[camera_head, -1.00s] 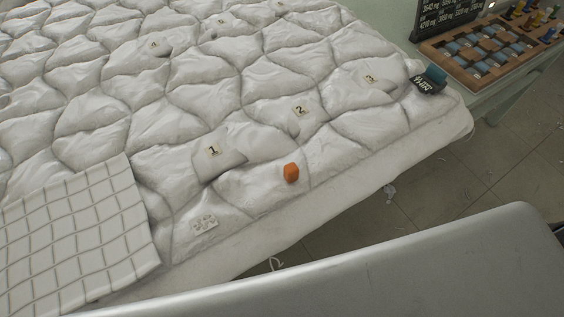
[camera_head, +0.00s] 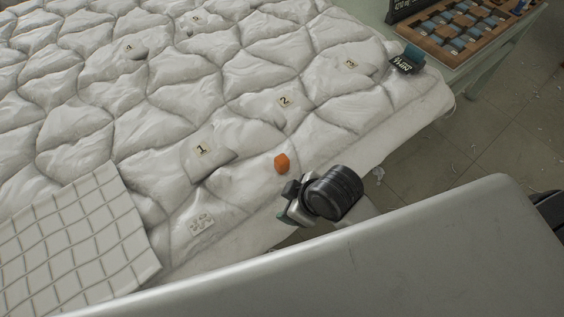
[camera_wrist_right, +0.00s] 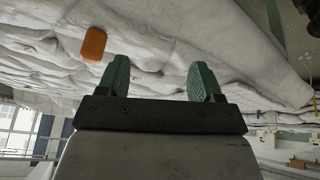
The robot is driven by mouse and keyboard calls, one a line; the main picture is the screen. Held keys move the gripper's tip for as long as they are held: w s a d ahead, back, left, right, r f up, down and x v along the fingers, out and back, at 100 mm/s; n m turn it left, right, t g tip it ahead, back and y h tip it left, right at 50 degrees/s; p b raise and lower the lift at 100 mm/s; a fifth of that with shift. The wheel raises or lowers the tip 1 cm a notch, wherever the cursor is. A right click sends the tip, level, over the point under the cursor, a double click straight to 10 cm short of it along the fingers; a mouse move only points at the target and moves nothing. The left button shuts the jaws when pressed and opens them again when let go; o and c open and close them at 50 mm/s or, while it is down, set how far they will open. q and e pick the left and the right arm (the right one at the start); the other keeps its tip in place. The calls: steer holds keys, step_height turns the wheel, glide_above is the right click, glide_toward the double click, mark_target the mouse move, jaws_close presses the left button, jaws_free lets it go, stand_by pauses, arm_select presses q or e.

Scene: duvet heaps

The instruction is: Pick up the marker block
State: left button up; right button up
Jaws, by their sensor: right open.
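The marker block is taken to be the small orange block (camera_head: 282,163) lying on the white quilted duvet (camera_head: 150,120) near its front edge. It also shows in the right wrist view (camera_wrist_right: 94,45), up and left of my fingers. My right gripper (camera_wrist_right: 158,78) is open, its two green fingers apart with nothing between them. In the head view my right gripper (camera_head: 285,214) is at the duvet's front edge, just below and close to the orange block, not touching it. My left gripper is not in view.
Number tags 1 (camera_head: 202,149), 2 (camera_head: 284,101) and others lie among the duvet heaps. A checked cloth (camera_head: 75,230) covers the front left. A dark label block (camera_head: 407,60) sits at the right corner. A wooden tray (camera_head: 447,50) with several pieces stands on a table beyond.

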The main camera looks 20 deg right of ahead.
steer(key=w+a+r+n+y, duration=0.2)
steer(key=w+a+r+n, duration=0.1)
steer(key=a+n, duration=0.5)
steer(key=n+g+h, duration=0.4)
steer(key=n+h, duration=0.1)
steer(key=n, duration=1.6)
glide_above(283, 160)
steer(key=shift+s+a+r, duration=0.1)
steer(key=shift+s+a, duration=0.05)
steer(key=shift+a, duration=0.2)
steer(key=shift+d+n, duration=0.3)
steer(key=shift+n, duration=0.1)
steer(key=f, duration=0.5)
steer(key=shift+w+f+p, duration=0.15)
steer(key=shift+w+p, duration=0.05)
steer(key=shift+p, duration=0.2)
step_height(283, 160, down, 4)
steer(key=shift+s+f+p, duration=0.1)
steer(key=shift+p, duration=0.6)
steer(key=shift+f, duration=0.55)
steer(key=c, duration=1)
steer(key=shift+r, duration=0.15)
